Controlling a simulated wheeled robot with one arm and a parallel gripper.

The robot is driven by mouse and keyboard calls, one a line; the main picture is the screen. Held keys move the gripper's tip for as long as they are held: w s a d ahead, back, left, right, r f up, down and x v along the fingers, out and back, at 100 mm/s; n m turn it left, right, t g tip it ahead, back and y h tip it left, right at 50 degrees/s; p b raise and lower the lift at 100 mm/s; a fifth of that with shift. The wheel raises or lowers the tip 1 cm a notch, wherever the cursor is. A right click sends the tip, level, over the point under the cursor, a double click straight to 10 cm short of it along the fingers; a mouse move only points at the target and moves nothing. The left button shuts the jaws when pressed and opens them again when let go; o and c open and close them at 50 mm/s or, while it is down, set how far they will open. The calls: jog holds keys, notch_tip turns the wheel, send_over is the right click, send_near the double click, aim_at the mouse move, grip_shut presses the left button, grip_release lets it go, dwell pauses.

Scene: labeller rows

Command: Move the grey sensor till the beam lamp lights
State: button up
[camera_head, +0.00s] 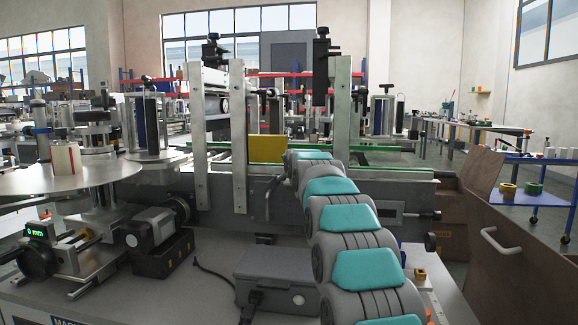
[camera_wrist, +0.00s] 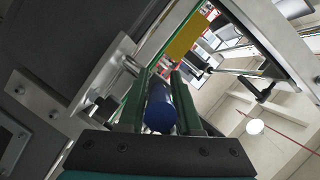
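In the wrist view, two dark green fingers of my gripper (camera_wrist: 160,92) stand on either side of a blue cylinder (camera_wrist: 160,110), its round end facing the camera. I cannot tell whether the fingers touch it. In the head view my arm reaches toward the labeller's conveyor (camera_head: 375,185) and hides my gripper. I cannot pick out the grey sensor or a lit beam lamp for sure in either view. A yellow plate (camera_head: 267,149) stands upright beside my arm's far end; a yellow plate also shows in the wrist view (camera_wrist: 187,38).
Metal posts (camera_head: 239,140) rise left of my arm. A grey box (camera_head: 285,275) with a cable and a motor (camera_head: 150,228) sit on the machine bed. A readout (camera_head: 37,231) shows 0 mm.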

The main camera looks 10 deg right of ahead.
jog(key=o, duration=0.4)
jog(key=shift+c, duration=0.2)
jog(key=shift+s, duration=0.1)
jog(key=shift+s, duration=0.4)
jog(key=b+v, duration=0.1)
jog(key=v, duration=0.6)
jog(key=shift+w+r, duration=0.1)
